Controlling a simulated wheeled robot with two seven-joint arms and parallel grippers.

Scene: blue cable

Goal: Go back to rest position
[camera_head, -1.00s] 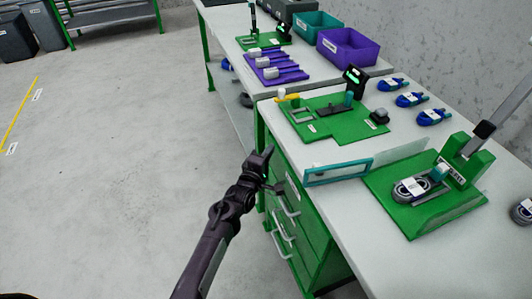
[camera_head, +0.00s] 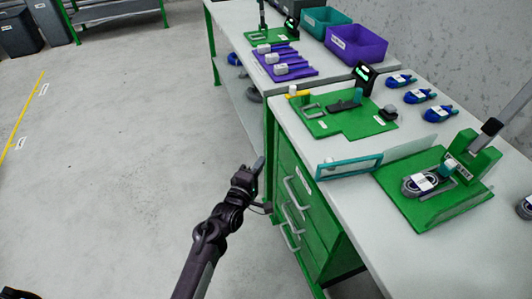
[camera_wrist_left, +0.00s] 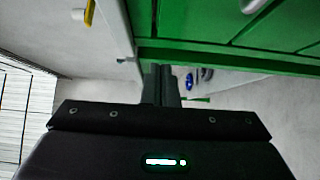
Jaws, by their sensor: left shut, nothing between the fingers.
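My left gripper (camera_head: 259,166) is shut and empty. In the head view it is held out in front of the green drawer cabinet (camera_head: 308,215), left of its handles and below the bench top. In the left wrist view, the two fingers (camera_wrist_left: 160,78) are together with nothing between them, close to the green cabinet frame (camera_wrist_left: 225,58). I cannot tell whether they touch it. My right gripper is in neither view now.
The workbench (camera_head: 400,240) carries a green press fixture (camera_head: 440,195), a teal-framed panel (camera_head: 348,167), a green board (camera_head: 345,115) and several blue cables (camera_head: 420,96). A purple bin (camera_head: 356,45) stands behind. The floor (camera_head: 120,170) on the left is clear.

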